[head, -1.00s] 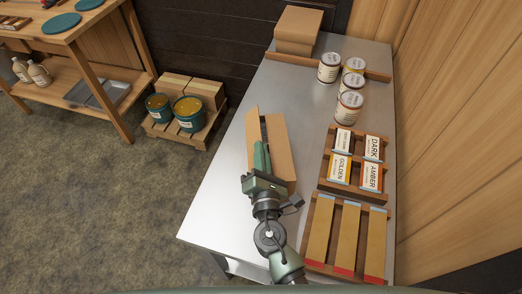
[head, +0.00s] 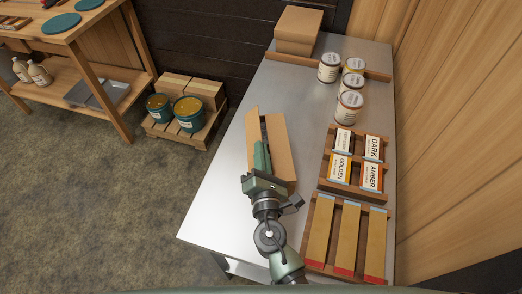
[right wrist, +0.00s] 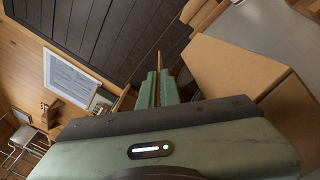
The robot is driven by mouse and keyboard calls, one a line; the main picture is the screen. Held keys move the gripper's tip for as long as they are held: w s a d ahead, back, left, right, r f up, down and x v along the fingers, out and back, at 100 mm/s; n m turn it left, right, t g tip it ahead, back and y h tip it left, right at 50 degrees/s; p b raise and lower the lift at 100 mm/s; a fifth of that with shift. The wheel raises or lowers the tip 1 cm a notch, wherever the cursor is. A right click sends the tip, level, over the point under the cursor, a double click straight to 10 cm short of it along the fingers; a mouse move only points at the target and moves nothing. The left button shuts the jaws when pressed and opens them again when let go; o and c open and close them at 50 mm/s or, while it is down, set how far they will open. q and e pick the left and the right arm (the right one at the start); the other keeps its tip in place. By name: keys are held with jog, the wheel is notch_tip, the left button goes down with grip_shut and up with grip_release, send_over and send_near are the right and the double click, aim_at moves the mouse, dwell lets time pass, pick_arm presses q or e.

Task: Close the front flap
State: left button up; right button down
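A cardboard box (head: 280,148) stands on the steel table with its top open. Its long left flap (head: 252,128) and right flap stick outward; the inside is dark. My right gripper (head: 262,155) is over the near end of the box and hides the front flap there. Its fingers look shut, close together in the right wrist view (right wrist: 158,90). A thin cardboard edge (right wrist: 160,60) shows just beyond the fingertips; I cannot tell if they touch it. A wide cardboard panel (right wrist: 235,65) lies right of the fingers. My left gripper is not in view.
On the steel table (head: 222,190), right of the box, are a wooden rack of labelled cartons (head: 341,168) and a tray of long strips (head: 347,235). Several cans (head: 349,105) and a closed carton (head: 298,30) stand farther back. The table left of the box is clear.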

jog(key=m+b, duration=0.1)
jog(key=f+m+b, duration=0.1)
jog(key=b, duration=0.1)
jog(key=shift+d+f, duration=0.15)
jog(key=shift+d, duration=0.2)
jog(key=shift+m, duration=0.4)
jog(key=shift+d, duration=0.1)
jog(key=c, duration=1.6)
grip_release()
jog(key=shift+c, duration=0.2)
